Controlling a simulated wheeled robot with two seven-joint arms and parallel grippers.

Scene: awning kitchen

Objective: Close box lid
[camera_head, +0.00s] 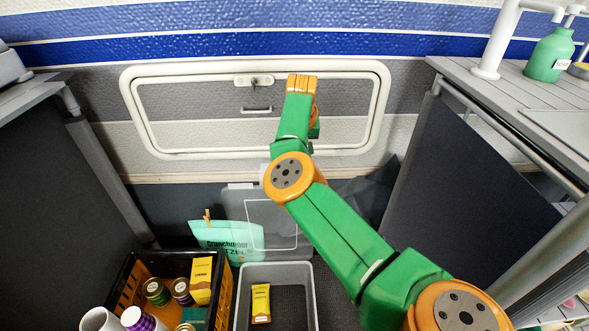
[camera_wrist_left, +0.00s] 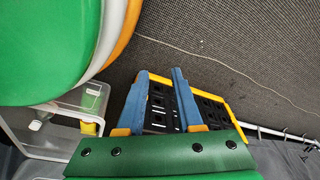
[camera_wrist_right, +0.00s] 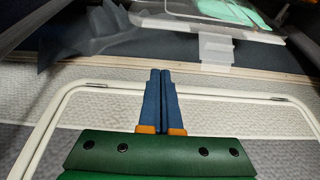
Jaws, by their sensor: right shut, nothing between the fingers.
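The grey box (camera_head: 240,315) stands open on the floor at the bottom middle of the head view, with a small yellow packet (camera_head: 261,303) inside. Its see-through lid (camera_head: 262,207) stands raised at the back edge. The lid also shows upside down at the top of the right wrist view, with its clear latch tab (camera_wrist_right: 216,48). My right gripper (camera_wrist_right: 160,72) is shut and empty in front of the wall hatch, apart from the lid; my arm hides its fingers in the head view. My left gripper (camera_wrist_left: 163,72) is open and empty, beside the box (camera_wrist_left: 62,140) in its wrist view.
A black and yellow crate (camera_head: 225,307) with cans, cups and a yellow carton stands left of the box. Dark cabinets flank both sides.

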